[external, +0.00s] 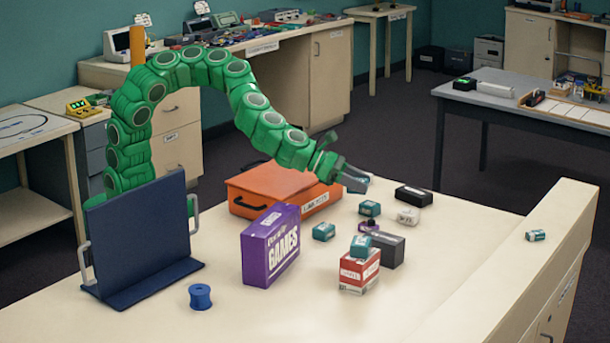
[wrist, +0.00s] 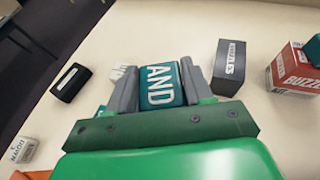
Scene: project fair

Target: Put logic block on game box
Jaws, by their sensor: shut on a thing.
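In the wrist view, a teal logic block (wrist: 160,92) with "AND" in white letters sits between the two grey fingers of my gripper (wrist: 160,68). The fingers are shut on its sides. In the external view my gripper (external: 354,178) is in the air above the table, right of the orange case, and the held block is hard to make out there.
An orange case (external: 270,186) lies behind the game box. Other teal blocks (external: 323,232) are on the table, and one rests on a red box (external: 358,270). A dark box (external: 392,250), blue stand (external: 140,235) and blue spool (external: 200,296) are nearby.

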